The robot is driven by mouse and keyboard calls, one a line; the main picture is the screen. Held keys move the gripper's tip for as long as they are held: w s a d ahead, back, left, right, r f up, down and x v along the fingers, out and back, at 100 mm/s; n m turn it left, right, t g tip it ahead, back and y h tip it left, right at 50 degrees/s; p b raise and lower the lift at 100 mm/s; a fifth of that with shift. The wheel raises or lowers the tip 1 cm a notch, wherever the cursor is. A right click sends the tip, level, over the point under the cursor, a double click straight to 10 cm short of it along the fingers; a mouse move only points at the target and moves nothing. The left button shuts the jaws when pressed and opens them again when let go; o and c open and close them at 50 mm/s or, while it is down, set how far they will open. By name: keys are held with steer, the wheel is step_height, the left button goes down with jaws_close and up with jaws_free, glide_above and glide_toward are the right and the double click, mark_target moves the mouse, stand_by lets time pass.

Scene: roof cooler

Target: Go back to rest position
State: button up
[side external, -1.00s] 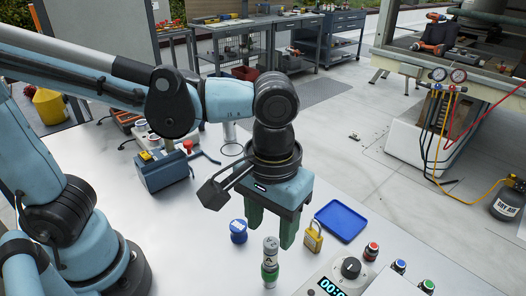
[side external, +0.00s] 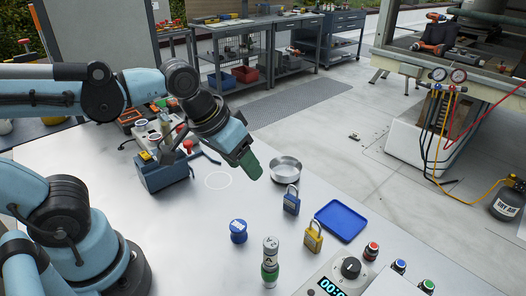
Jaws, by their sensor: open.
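My gripper (side external: 252,167) hangs in the air above the white table, its green fingers angled down to the right. It is open and nothing shows between the fingers, which overlap from this side. It is apart from the objects on the table. A blue padlock (side external: 291,204) and a yellow padlock (side external: 313,240) stand upright on the table to the right of and below my gripper in the picture. A round metal dish (side external: 286,170) sits just right of the fingertips.
A blue toolbox (side external: 163,173) stands at left.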

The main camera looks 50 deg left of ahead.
steer(key=a, duration=0.1)
steer(key=a+f+t, duration=0.1)
steer(key=a, duration=0.1)
steer(key=a+t+y, duration=0.1)
steer(key=a, duration=0.1)
steer(key=shift+w+f+m, duration=0.1)
steer(key=shift+f+m, duration=0.1)
steer(key=shift+m, duration=0.1)
